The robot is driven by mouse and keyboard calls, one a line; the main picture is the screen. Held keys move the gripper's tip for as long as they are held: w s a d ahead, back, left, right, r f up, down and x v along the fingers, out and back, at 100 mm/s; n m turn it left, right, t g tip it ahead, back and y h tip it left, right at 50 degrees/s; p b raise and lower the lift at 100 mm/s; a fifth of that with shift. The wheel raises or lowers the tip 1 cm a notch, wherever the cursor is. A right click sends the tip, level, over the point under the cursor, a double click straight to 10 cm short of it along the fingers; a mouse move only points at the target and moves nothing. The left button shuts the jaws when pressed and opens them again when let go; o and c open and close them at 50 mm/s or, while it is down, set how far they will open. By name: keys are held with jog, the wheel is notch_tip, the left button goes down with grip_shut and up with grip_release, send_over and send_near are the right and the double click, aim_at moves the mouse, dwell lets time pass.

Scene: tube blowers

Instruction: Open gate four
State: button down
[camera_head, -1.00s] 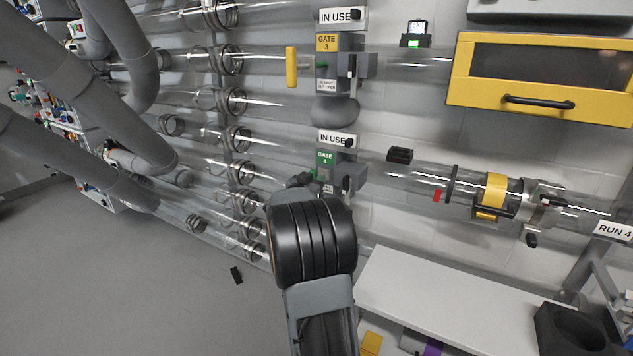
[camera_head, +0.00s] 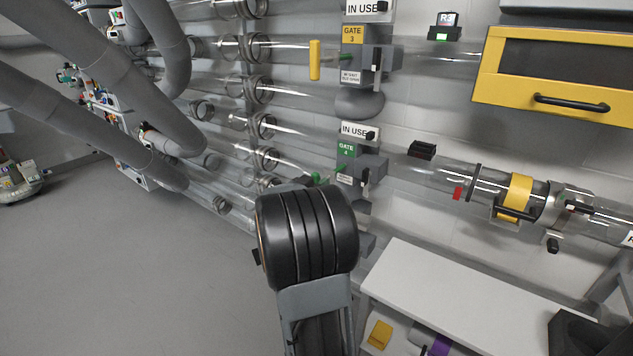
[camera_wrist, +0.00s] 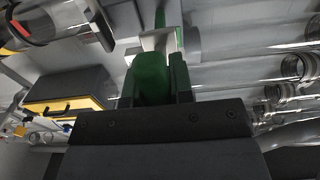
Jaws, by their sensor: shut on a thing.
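The gate 4 unit (camera_head: 347,163) is a grey box with a green label, set on a clear tube in the middle of the head view. A green rod and handle (camera_head: 318,179) stick out from its left side. In the wrist view the green handle (camera_wrist: 153,76) sits between the two dark fingers of my gripper (camera_wrist: 154,92), which is shut on it. A thin green stem (camera_wrist: 160,18) runs on beyond it. In the head view my black wrist hides most of the gripper and some of the handle.
Gate 3 (camera_head: 354,38), with a yellow handle (camera_head: 315,60), is just above. Parallel clear tubes line the wall. A white table (camera_head: 450,300) stands at lower right, with a yellow-framed cabinet (camera_head: 560,65) above. The floor at left is open.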

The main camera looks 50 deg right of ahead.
jog(key=c, duration=1)
grip_release()
jog(key=s+a+p, duration=0.1)
jog(key=a+p, duration=0.1)
jog(key=a, duration=1.1)
jog(key=shift+a, duration=0.35)
